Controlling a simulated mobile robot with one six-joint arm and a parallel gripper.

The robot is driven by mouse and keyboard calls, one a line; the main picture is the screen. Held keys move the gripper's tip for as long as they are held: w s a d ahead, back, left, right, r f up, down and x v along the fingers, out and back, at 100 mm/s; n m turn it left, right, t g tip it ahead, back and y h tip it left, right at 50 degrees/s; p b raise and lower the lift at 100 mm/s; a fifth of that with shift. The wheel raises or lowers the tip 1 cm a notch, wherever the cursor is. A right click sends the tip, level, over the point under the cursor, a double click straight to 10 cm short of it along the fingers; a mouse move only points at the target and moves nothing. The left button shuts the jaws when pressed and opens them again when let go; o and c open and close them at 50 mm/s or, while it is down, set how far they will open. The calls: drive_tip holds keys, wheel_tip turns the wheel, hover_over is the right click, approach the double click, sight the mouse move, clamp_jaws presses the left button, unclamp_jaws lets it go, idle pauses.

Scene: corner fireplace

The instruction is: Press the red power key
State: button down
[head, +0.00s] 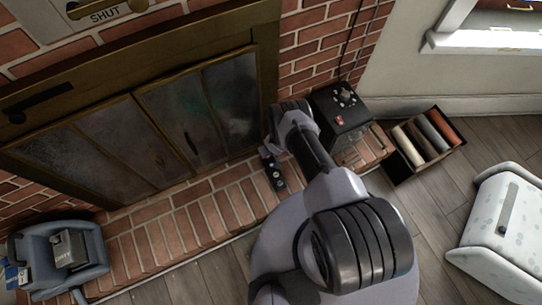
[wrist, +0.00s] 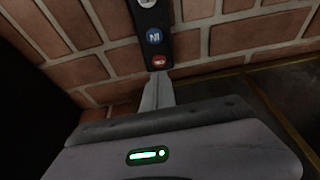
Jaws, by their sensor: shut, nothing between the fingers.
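A narrow black remote (wrist: 152,30) lies on the brick hearth in the wrist view, with a red key (wrist: 158,60) at its near end and a blue key (wrist: 154,37) beyond it. The remote (head: 277,175) also shows in the head view, partly behind my arm. My gripper (wrist: 158,78) is shut and empty. Its tips point at the red key and sit just short of it in the picture. I cannot tell whether they touch it.
A black box (head: 352,138) with knobs and a red switch stands on the hearth to the right. A crate of coloured rolls (head: 458,148) stands beside it. Glass fireplace doors (head: 95,150) are behind.

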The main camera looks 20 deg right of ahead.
sight(271, 163)
drive_tip(key=p+v, duration=0.6)
drive_tip(key=v, duration=0.3)
drive_tip(key=shift+r+p, duration=0.2)
drive_tip(key=shift+p, duration=0.1)
